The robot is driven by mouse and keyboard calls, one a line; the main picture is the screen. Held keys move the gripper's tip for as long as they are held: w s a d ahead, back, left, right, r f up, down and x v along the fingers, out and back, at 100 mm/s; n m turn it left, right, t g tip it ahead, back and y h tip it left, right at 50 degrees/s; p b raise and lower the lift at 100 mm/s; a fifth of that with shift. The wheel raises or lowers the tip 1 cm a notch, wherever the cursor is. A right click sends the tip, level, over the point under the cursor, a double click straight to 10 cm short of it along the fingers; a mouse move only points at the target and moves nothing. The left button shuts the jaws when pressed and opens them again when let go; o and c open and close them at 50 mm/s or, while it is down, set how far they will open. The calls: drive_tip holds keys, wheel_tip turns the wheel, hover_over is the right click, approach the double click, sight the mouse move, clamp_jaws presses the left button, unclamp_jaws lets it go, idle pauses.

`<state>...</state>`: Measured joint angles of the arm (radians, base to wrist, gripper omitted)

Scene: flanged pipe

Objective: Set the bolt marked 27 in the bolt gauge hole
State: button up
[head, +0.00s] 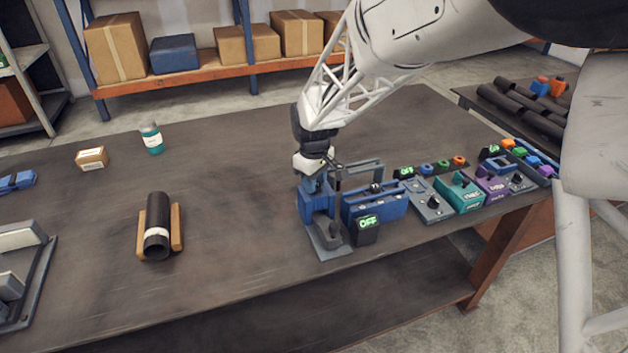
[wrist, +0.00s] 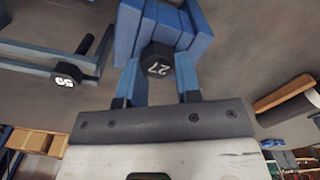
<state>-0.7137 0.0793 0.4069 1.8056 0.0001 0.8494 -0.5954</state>
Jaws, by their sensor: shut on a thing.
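In the wrist view, the bolt marked 27 (wrist: 158,62) has a black round head with white digits. My gripper (wrist: 158,75) is shut on it, with a blue finger on each side. In the head view my gripper (head: 320,180) is low over the blue block (head: 312,208) on a grey base at the table's front edge. The ribbed blue block (wrist: 165,28) lies right behind the bolt head in the wrist view. I cannot make out the gauge hole or the bolt's shank, nor whether the bolt touches the block.
A second black bolt (wrist: 68,74), seemingly marked 50, sits at a blue-grey rail in the wrist view. A blue device (head: 374,203) and a small OFF display (head: 367,225) stand close right of my gripper. A dark pipe (head: 157,225) lies left. Between is bare table.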

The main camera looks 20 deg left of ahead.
drive_tip(key=o, duration=1.5)
drive_tip(key=shift+c, duration=0.2)
drive_tip(key=shift+r, duration=0.15)
drive_tip(key=shift+r, duration=3.35)
